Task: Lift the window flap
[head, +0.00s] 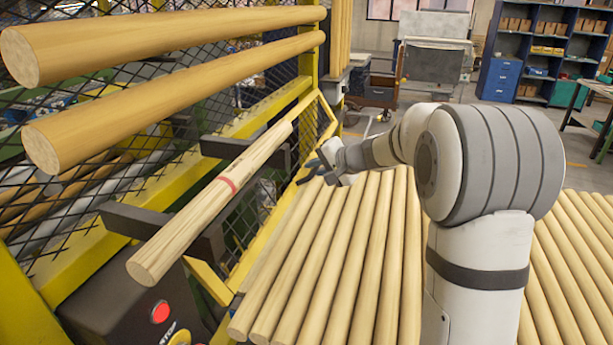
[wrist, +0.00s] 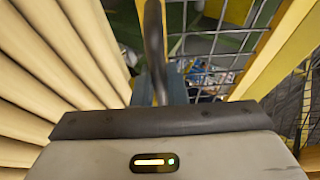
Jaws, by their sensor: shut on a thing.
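The window flap is a yellow-framed wire mesh panel (head: 265,238) low in the yellow guard fence, left of centre in the head view. Its frame and mesh fill the upper right of the wrist view (wrist: 275,52). My gripper (head: 314,170) is at the flap's near side, beside its yellow edge. In the wrist view my gripper (wrist: 160,88) is shut on a dark grey bar, the flap's handle (wrist: 154,35). How far the flap stands from the fence is hard to tell. A log with a red mark hides part of it.
The red-marked log (head: 205,205) rests on dark brackets (head: 165,225) in front of the fence. Two thick logs (head: 170,85) lie above it. Rows of poles (head: 345,250) spread beneath my arm. A control box with a red button (head: 160,312) stands at lower left.

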